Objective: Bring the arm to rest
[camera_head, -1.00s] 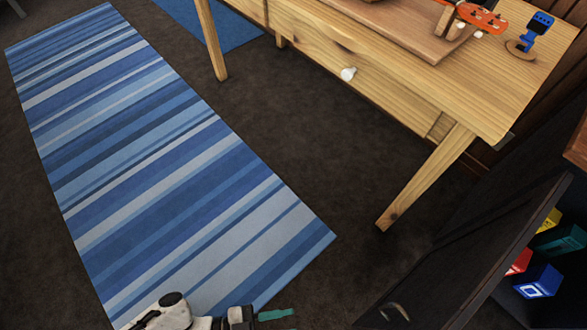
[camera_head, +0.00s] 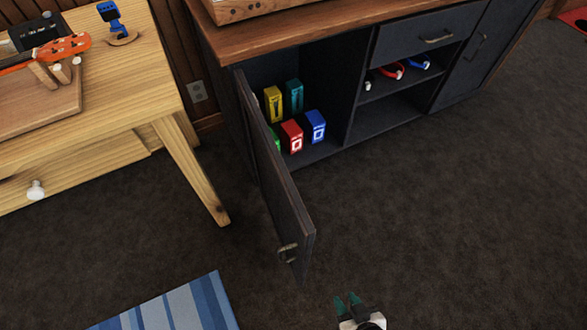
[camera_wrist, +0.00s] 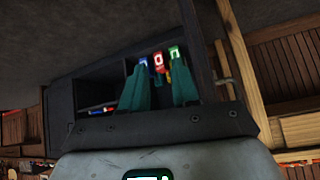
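My gripper (camera_head: 347,303) shows at the bottom of the head view, low in front of the cabinet, with its two teal fingers apart. In the wrist view my gripper (camera_wrist: 160,90) also has its fingers spread, with nothing held between them. Beyond the fingertips, and apart from them, the small coloured boxes (camera_wrist: 158,60) in the cabinet show. Most of my arm is outside the head view.
The dark cabinet's door (camera_head: 275,180) stands open toward me, with a handle (camera_head: 288,252) near its free edge. Inside are a red box (camera_head: 292,136), a blue box (camera_head: 315,126) and others. A wooden table (camera_head: 190,165) stands left. The floor (camera_head: 450,210) at right is clear.

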